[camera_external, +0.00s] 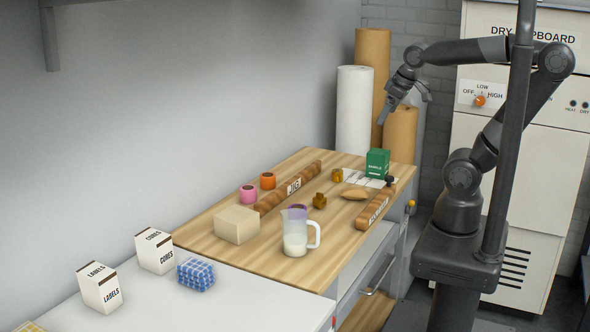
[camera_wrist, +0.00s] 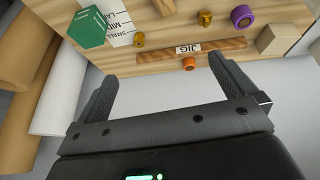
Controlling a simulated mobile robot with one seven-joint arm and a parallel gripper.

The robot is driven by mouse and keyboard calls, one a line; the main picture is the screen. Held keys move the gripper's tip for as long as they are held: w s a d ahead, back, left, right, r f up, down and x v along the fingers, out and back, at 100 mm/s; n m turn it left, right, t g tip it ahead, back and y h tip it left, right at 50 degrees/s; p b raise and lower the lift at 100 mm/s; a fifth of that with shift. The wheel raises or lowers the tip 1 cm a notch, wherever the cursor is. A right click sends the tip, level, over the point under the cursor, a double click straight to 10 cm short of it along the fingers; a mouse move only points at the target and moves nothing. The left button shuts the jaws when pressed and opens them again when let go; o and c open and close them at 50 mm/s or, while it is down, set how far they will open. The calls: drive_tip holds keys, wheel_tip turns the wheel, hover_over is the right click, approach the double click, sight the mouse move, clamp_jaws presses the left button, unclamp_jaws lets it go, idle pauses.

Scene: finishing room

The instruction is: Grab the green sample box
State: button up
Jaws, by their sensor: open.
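The green sample box (camera_external: 377,163) stands upright at the far right part of the wooden worktop (camera_external: 230,246), on or against a white printed sheet (camera_external: 360,178). In the wrist view the green box (camera_wrist: 88,27) is at the upper left, beyond the left finger and apart from it. My gripper (camera_external: 404,106) is above the back of the worktop, higher than the box and in front of the paper rolls. In the wrist view my gripper (camera_wrist: 162,82) has its two fingers spread wide with nothing between them.
Tall paper rolls (camera_external: 354,110) stand behind the box. A wooden bar marked JIG (camera_external: 294,187), another wooden bar (camera_external: 374,210), a measuring jug (camera_external: 295,232) and a beige block (camera_external: 237,225) are on the worktop.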

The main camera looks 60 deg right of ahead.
drive_tip(key=shift+t+y, duration=0.4)
drive_tip(key=shift+y, duration=0.1)
drive_tip(key=a, duration=0.1)
drive_tip(key=s+a+f, duration=0.1)
drive_tip(key=a, duration=0.1)
drive_tip(key=s+a, duration=0.1)
drive_tip(key=a, duration=0.1)
drive_tip(key=shift+s+f, duration=0.2)
drive_tip(key=shift+f, duration=0.1)
drive_tip(key=shift+c, duration=0.7)
drive_tip(key=shift+d, duration=0.1)
